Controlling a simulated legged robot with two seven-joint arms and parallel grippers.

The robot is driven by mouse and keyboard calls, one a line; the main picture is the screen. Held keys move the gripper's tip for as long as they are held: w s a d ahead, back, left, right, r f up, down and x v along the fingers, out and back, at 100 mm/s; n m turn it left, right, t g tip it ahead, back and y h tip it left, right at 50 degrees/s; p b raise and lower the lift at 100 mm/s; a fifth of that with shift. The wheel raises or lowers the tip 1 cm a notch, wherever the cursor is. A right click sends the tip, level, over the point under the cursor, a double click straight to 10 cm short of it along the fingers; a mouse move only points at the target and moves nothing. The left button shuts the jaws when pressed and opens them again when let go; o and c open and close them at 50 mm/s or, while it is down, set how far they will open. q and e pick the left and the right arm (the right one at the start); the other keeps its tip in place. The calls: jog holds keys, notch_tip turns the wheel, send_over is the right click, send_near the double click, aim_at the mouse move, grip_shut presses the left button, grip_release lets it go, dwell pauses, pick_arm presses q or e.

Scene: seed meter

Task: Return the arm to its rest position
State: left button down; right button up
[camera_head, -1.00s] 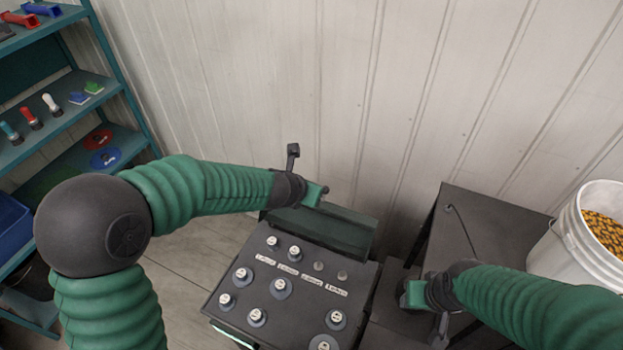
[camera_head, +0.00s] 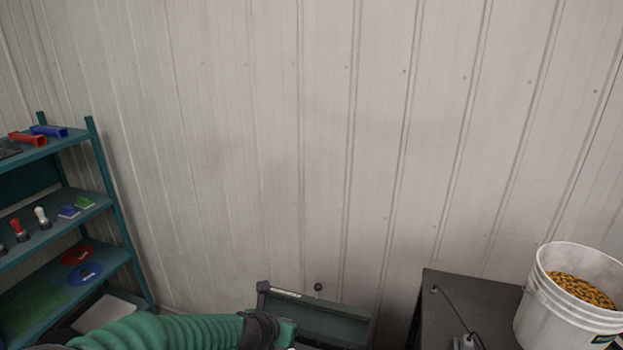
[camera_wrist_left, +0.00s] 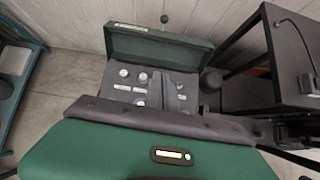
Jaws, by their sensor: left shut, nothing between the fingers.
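My left arm comes in from the lower left in the head view. My left gripper (camera_head: 287,334) is at the bottom edge, just in front of the dark green case (camera_head: 325,318), partly cut off. In the left wrist view my left gripper's grey fingers (camera_wrist_left: 175,88) are shut and empty. Behind them is the case's panel with several pale round knobs and white labels, below the raised green lid (camera_wrist_left: 155,47). No part of my right gripper can be made out.
A dark table (camera_head: 470,300) stands at the right with a thin cable on it. Teal shelves (camera_head: 110,200) with red, blue and green items stand at the left. A pale panelled wall is behind.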

pick_arm(q)
jog(key=s+a+f+m+g+y+b, duration=0.1)
jog(key=s+a+f+m+b, duration=0.3)
jog(key=s+m, duration=0.4)
jog(key=s+a+f+m+g+y+b, duration=0.1)
jog(key=s+a+f+m+b, duration=0.3)
jog(key=m, duration=0.9)
jog(key=s+a+f+m+g+b, duration=0.3)
jog(key=s+f+m+b, duration=0.4)
jog(key=s+f+m, duration=0.3)
notch_tip(320, 180, down, 2)
jog(key=s+a, duration=0.1)
jog(key=s, duration=0.1)
jog(key=shift+s+a+m+g+y, duration=0.3)
jog(key=shift+m+y, duration=0.1)
jog(key=shift+f, duration=0.1)
